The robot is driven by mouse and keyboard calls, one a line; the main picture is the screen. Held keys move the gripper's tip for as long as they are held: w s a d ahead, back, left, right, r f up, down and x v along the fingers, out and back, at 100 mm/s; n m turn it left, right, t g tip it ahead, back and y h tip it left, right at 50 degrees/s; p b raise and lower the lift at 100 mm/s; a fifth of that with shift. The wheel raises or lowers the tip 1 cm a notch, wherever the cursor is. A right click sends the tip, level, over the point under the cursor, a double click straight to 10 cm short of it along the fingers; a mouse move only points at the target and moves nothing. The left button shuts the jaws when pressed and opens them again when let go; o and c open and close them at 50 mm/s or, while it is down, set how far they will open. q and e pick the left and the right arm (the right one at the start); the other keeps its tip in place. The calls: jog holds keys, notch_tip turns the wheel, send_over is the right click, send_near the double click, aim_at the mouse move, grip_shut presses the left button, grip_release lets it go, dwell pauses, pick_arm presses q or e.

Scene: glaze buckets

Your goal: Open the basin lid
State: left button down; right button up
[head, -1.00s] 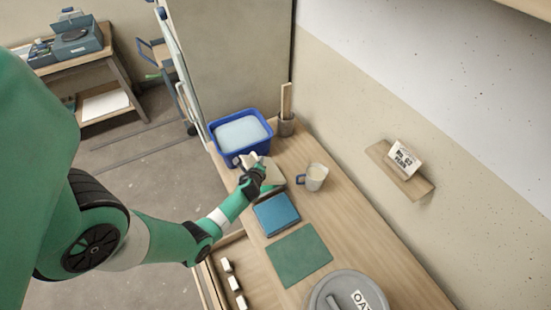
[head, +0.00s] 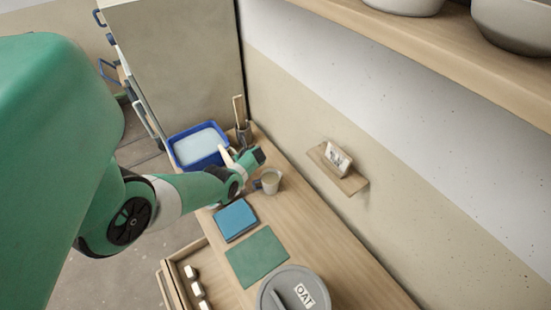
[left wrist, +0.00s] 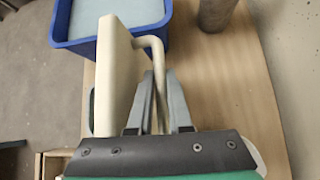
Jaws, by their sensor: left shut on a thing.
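The blue basin (head: 181,158) stands at the far end of the bench, with pale blue contents showing in its open top. It also shows at the top of the left wrist view (left wrist: 60,32). My left gripper (head: 250,158) is in front of the basin, to its right. In the left wrist view my left gripper (left wrist: 158,85) is shut on the bent handle of a cream lid (left wrist: 113,85). The lid stands nearly on edge there. In the head view only a pale strip of the lid (head: 227,157) shows; my arm hides part of it. My right gripper is out of view.
A mug (head: 268,181) stands close to the gripper. Nearer lie a blue block (head: 235,220), a green mat (head: 257,257) and a round grey lid (head: 290,293) marked OAT. A small wall shelf (head: 337,170) is at right.

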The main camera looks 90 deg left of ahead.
pick_arm(q)
jog(key=shift+w+a+f+g, duration=0.15)
jog(key=shift+w+g, duration=0.15)
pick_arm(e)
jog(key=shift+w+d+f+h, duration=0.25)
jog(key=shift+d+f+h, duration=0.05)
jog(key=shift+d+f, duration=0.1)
pick_arm(q)
jog(key=c, duration=1.1)
grip_release()
jog(key=shift+s, duration=0.15)
jog(key=shift+c, duration=0.2)
jog(key=p+v, duration=1.1)
jog(key=shift+r, duration=0.3)
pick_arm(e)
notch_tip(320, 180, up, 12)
